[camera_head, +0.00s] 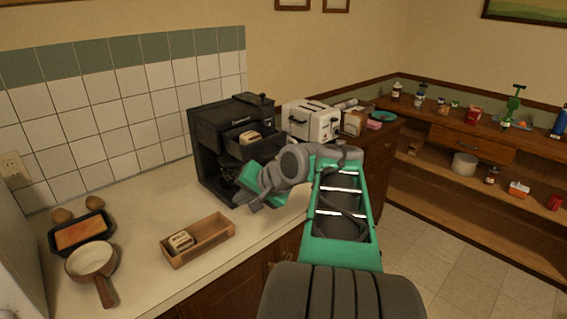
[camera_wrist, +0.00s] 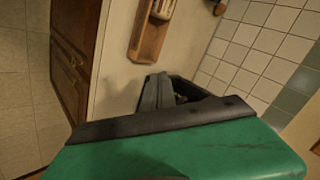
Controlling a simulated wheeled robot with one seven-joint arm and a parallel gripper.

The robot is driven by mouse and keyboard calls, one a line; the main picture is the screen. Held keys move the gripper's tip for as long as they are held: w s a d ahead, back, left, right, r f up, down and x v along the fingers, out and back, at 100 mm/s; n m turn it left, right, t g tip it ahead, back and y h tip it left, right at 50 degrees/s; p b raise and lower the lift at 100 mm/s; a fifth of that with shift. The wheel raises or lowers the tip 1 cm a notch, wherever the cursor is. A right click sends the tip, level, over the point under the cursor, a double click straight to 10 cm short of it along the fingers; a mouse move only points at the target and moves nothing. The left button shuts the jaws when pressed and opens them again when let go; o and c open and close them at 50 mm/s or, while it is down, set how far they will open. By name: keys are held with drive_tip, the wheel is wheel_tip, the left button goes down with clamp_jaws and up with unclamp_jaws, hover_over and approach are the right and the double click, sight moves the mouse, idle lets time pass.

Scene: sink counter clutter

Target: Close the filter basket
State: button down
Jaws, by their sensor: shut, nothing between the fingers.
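A black coffee machine (camera_head: 204,140) stands on the counter against the tiled wall. Its filter basket (camera_head: 262,149) sticks out at the front like an open drawer, with a tan and white item (camera_head: 249,138) in it. My gripper (camera_head: 252,205) is shut and empty, low in front of the machine and below the basket. In the wrist view the shut fingers (camera_wrist: 157,92) point at a dark part of the machine (camera_wrist: 190,90). Whether they touch it cannot be told. My wrist hides part of the machine's lower front.
A wooden tray (camera_head: 216,243) with a small package (camera_head: 181,241) lies at the front left of the machine. A pan (camera_head: 92,262) and a black dish (camera_head: 55,243) are further left. A white toaster (camera_head: 312,122) stands behind my arm. The counter between tray and wall is clear.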

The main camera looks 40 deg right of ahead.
drive_tip(key=s+d+r+m+t, duration=0.1)
drive_tip(key=s+d+r+m, duration=0.15)
drive_tip(key=d, duration=0.35)
drive_tip(key=s+d+r+m+t+h+b, duration=0.1)
drive_tip(key=s+d+r+m+t, duration=0.1)
drive_tip(key=s+d, duration=0.25)
drive_tip(key=s+d+r+m+t, duration=0.1)
drive_tip(key=s+d+r+m, duration=0.15)
drive_tip(key=d, duration=0.35)
drive_tip(key=r+x, duration=0.2)
drive_tip(key=x, duration=1)
drive_tip(key=shift+p+x, duration=0.45)
drive_tip(key=shift+x, duration=0.35)
drive_tip(key=shift+d+r, duration=0.15)
drive_tip(key=shift+d, duration=0.05)
